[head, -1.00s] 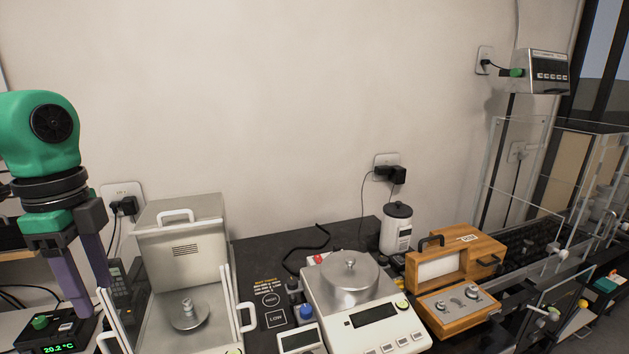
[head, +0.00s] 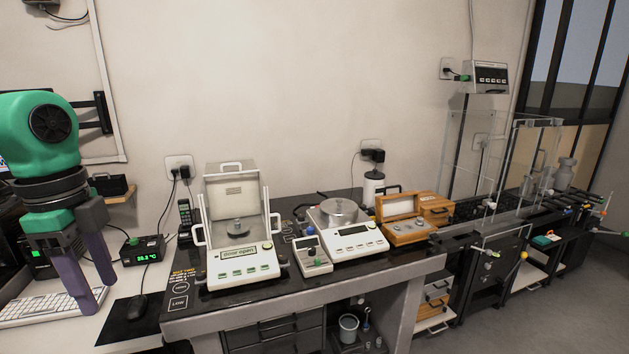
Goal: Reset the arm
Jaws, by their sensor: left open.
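My left gripper (head: 86,283) is at the left of the head view, on a green and black arm. Its two purple fingers point down and stand apart, with nothing between them. It appears in front of the white desk, by the keyboard. My right gripper is not in view. An analytical balance (head: 238,263) with raised glass panels stands to its right on the dark weighing table (head: 245,300). A small metal weight seems to sit on the balance's round pan (head: 238,228).
A second balance (head: 352,243) with a domed metal cover, a small meter (head: 312,257) and an open wooden box (head: 402,232) stand farther right. A keyboard (head: 40,308), mouse (head: 138,307) and green-lit display (head: 143,250) are near my left gripper. Open floor lies at lower right.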

